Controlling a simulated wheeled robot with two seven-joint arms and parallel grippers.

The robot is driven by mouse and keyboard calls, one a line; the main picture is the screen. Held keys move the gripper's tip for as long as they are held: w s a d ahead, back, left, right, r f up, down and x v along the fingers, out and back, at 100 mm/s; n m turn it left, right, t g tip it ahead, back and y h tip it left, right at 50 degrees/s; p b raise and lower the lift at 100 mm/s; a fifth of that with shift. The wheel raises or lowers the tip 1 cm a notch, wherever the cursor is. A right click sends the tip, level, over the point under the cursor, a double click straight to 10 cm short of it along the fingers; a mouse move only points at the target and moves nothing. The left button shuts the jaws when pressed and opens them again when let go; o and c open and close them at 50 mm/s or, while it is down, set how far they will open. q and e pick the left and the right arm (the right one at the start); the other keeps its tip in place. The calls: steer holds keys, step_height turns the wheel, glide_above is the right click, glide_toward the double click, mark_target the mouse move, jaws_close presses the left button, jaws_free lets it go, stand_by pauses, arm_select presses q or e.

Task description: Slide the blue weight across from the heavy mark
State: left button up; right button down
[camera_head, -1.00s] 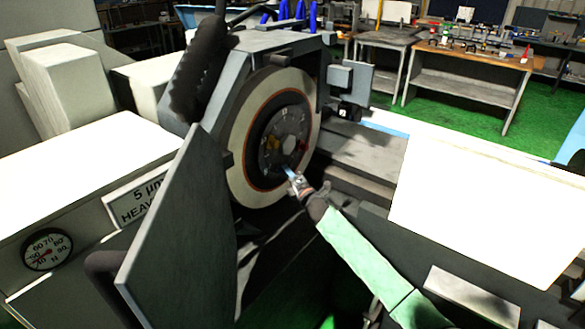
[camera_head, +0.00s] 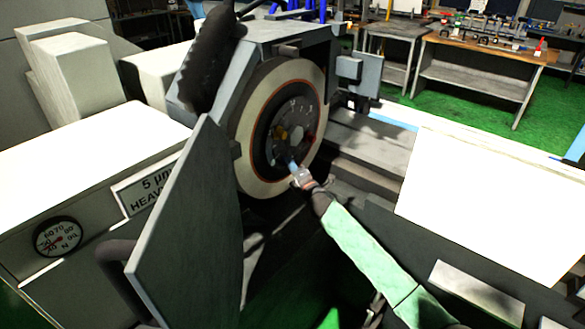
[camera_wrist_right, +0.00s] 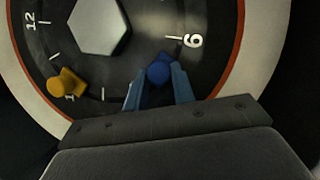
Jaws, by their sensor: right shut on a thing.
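The blue weight (camera_wrist_right: 159,73) sits on the dark numbered flange in the right wrist view, a little left of and below the "6" or "9" mark. My right gripper (camera_wrist_right: 160,92) is shut on it, with a blue finger on each side. In the head view my right gripper (camera_head: 297,173) reaches the lower part of the flange, and the weight there is too small to make out. A yellow weight (camera_wrist_right: 67,84) sits on the same flange to the left, beside a number it partly hides. My left gripper is not in view.
The pale grinding wheel (camera_head: 247,173) surrounds the flange. A grey guard door (camera_head: 184,230) stands open at its left. A hexagonal hub (camera_wrist_right: 99,26) is at the flange centre.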

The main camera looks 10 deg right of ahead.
steer(key=c, duration=1.2)
jaws_free()
steer(key=shift+r, duration=0.45)
steer(key=shift+a, duration=0.1)
steer(key=shift+f, duration=0.15)
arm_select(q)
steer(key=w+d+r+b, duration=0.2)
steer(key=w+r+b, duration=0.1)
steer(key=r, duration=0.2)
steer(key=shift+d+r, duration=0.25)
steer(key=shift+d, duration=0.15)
arm_select(e)
steer(key=shift+v, duration=3.9)
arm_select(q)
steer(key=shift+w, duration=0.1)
